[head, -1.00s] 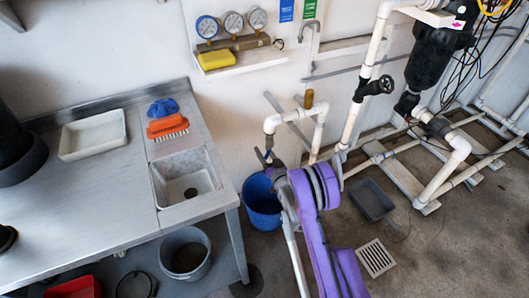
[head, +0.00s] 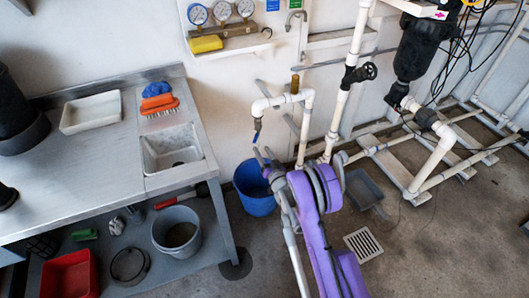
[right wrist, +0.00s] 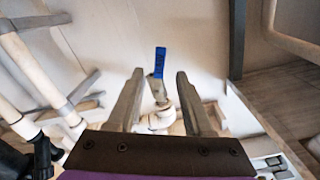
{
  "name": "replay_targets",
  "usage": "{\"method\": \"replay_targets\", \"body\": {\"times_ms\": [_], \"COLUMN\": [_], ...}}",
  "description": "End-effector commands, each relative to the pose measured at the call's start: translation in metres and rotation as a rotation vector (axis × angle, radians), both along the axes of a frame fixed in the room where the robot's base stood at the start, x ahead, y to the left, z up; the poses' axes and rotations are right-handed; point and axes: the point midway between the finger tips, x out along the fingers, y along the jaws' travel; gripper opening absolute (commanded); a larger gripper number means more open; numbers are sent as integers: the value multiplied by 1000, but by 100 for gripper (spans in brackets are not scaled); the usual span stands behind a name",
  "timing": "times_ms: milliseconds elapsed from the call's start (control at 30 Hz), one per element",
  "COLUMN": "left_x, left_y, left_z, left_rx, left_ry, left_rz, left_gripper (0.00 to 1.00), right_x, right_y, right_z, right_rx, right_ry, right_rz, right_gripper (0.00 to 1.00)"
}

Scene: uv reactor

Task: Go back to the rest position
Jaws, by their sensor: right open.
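My right gripper (head: 264,157) is at the end of the purple arm, in front of the white pipes and above the blue bucket (head: 252,195). In the right wrist view its two fingers (right wrist: 160,74) stand apart with nothing held between them. A valve with a blue handle (right wrist: 160,62) shows beyond and between the fingers, apart from them as far as I can tell. In the head view the blue handle (head: 257,130) hangs on the white pipe just above the gripper. My left gripper is not in view.
A metal bench (head: 90,195) with a sink (head: 170,150) stands at left. A grey bucket (head: 177,232) and a red bin (head: 70,275) are on its lower shelf. White pipes (head: 333,100) and a black filter housing (head: 420,50) stand at right.

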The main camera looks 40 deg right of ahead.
Motion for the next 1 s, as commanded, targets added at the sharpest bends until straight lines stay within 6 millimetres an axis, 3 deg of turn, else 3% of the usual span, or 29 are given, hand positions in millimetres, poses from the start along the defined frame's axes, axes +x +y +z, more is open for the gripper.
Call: {"method": "replay_targets", "body": {"times_ms": [633,867,1000], "left_x": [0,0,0], "left_y": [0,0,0], "left_z": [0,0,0], "left_rx": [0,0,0], "left_ry": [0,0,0], "left_rz": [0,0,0], "left_gripper": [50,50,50], "right_x": [1,-2,-23], "right_y": [3,29,57], "right_z": [6,53,84], "right_rx": [-1,-19,-38], "right_ry": [12,153,295], "right_rz": [-5,-58,-77], "right_gripper": [51,51,51]}}
